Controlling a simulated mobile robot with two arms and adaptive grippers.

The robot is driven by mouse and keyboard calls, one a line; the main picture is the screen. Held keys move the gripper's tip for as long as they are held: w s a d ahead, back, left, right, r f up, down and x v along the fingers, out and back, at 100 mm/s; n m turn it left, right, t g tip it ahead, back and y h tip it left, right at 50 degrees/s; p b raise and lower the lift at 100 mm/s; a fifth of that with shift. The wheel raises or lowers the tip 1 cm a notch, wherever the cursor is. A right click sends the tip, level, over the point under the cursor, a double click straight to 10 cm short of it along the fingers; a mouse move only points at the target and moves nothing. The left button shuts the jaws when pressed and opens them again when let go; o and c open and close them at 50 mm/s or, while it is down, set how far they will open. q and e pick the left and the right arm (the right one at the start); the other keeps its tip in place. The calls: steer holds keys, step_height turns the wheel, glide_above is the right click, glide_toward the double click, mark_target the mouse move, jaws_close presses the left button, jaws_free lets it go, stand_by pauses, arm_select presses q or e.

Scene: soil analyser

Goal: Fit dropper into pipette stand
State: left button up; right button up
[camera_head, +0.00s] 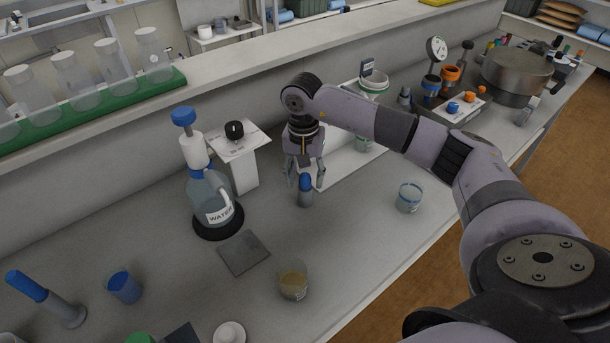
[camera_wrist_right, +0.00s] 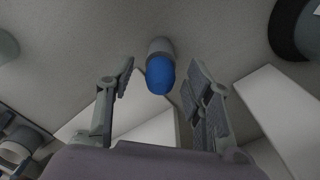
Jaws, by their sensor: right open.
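A short grey upright piece with a rounded blue top (camera_head: 305,184) stands on the bench under my right gripper. It looks like the dropper; I cannot tell whether its grey lower part is the dropper's own body or a stand. My right gripper (camera_head: 305,180) points down over it with open fingers. In the right wrist view the blue top (camera_wrist_right: 160,76) shows beyond and between the spread fingertips (camera_wrist_right: 162,78), apart from both. A grey tube with a long blue handle (camera_head: 28,287) leans at the lower left; I cannot tell if it is the pipette stand. My left gripper is out of view.
A water jug (camera_head: 208,198) and a white box with a black knob (camera_head: 238,160) stand left of the gripper. A grey plate (camera_head: 243,253), a beaker of brown matter (camera_head: 293,280), a blue cup (camera_head: 124,287) and a blue-banded beaker (camera_head: 409,198) surround clear bench space.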

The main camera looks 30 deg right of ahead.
step_height(320, 180, up, 12)
steer(key=shift+w, duration=0.15)
